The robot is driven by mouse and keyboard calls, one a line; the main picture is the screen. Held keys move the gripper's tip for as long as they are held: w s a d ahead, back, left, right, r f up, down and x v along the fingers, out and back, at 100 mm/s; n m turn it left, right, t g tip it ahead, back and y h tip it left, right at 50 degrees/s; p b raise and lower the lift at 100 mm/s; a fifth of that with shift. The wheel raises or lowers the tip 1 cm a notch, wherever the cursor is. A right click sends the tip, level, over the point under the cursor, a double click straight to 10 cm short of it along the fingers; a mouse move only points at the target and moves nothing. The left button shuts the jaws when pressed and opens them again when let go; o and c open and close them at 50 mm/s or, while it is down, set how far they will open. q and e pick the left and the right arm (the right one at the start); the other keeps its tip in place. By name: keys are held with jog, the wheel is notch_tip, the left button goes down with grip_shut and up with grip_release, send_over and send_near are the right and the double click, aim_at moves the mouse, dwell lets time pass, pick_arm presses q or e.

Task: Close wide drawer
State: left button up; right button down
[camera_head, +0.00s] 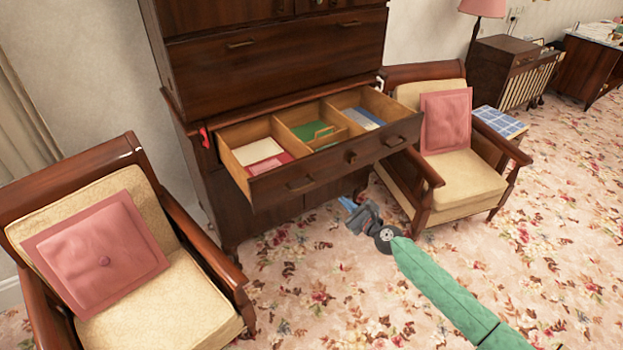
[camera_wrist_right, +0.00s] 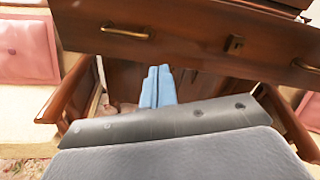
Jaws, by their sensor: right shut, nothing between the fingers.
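The wide drawer (camera_head: 330,168) of the dark wooden cabinet (camera_head: 262,80) stands pulled out in the head view. Its inside is split into compartments holding papers, a red item, a green item and blue items. Its front with brass handles also shows across the top of the right wrist view (camera_wrist_right: 190,38). My right gripper (camera_head: 346,204) is below the drawer front, near its right half, over the carpet. In the right wrist view its blue fingers (camera_wrist_right: 158,87) are together and empty, pointing toward the cabinet under the drawer. I cannot tell whether they touch anything. My left gripper is not in view.
A cream armchair (camera_head: 458,180) with a pink cushion stands right of the cabinet, close to the drawer's right side. Another armchair (camera_head: 180,300) stands at the left. Floral carpet (camera_head: 310,285) lies open in front of the drawer.

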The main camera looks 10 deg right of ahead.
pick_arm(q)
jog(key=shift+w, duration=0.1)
pick_arm(e)
jog(key=m, duration=0.3)
jog(key=d+m, duration=0.1)
jog(key=shift+w+r+m+t+h, duration=0.25)
jog(key=shift+w+m+t+h, duration=0.05)
jog(key=shift+m+h, duration=0.1)
send_near(319, 172)
jog(key=x, duration=0.5)
jog(key=shift+w+f+b, duration=0.15)
jog(key=shift+f+b, duration=0.05)
jog(key=shift+b, duration=0.2)
jog(key=shift+w+a, duration=0.1)
jog(key=shift+w, duration=0.25)
jog(key=shift+w+a, duration=0.15)
jog(key=shift+w, duration=0.2)
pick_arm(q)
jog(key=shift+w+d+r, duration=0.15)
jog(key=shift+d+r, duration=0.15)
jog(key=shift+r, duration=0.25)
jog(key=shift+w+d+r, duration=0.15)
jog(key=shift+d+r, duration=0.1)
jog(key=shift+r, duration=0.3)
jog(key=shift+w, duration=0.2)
pick_arm(e)
jog(key=shift+w, duration=0.15)
